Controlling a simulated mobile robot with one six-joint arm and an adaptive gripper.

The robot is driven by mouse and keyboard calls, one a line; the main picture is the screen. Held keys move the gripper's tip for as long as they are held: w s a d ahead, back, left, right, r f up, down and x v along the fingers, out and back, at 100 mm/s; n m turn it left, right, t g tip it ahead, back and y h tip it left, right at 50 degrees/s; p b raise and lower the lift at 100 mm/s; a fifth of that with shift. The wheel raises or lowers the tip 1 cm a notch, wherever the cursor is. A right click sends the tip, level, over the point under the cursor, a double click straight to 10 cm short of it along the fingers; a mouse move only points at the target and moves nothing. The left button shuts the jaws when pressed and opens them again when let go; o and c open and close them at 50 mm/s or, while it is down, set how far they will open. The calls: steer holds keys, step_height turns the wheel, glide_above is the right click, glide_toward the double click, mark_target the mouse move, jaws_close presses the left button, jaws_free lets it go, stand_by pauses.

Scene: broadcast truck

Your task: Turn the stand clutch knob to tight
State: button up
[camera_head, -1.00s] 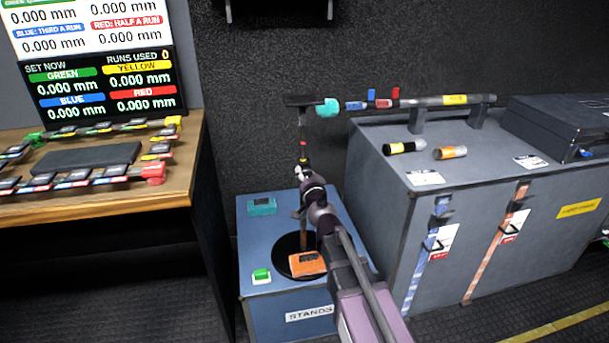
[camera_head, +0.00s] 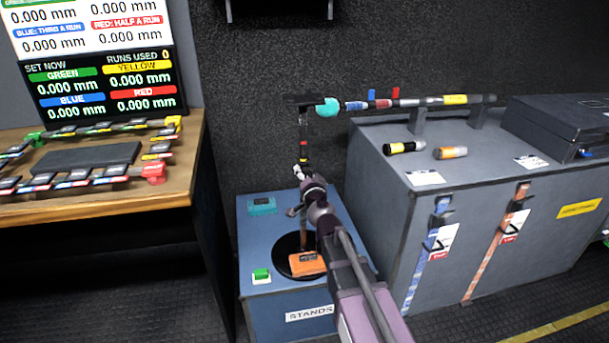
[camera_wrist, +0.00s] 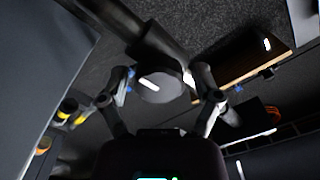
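The stand (camera_head: 303,135) is a thin dark upright on a round black base (camera_head: 283,258), with a crossbar and a teal ball at its top. The stand clutch knob (camera_wrist: 158,86) shows in the wrist view as a dark round cap with a white mark, beside a thick dark tube. My gripper (camera_wrist: 160,80) has one finger on each side of the knob, close against its edges, and looks shut on it. In the head view, my gripper (camera_head: 302,172) is at the stand's middle; it and my arm hide the knob and part of the lower upright.
The stand is on a blue box (camera_head: 262,230) with a green button (camera_head: 261,275), a teal block (camera_head: 262,206) and an orange block (camera_head: 307,263). A large grey case (camera_head: 385,160) with a boom pole (camera_head: 455,100) stands right. A wooden desk (camera_head: 120,196) is left.

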steer(key=shift+d, duration=0.1)
stand_by(0.3)
steer(key=v, duration=0.7)
steer(key=shift+s, duration=0.25)
steer(key=shift+n+y, duration=0.3)
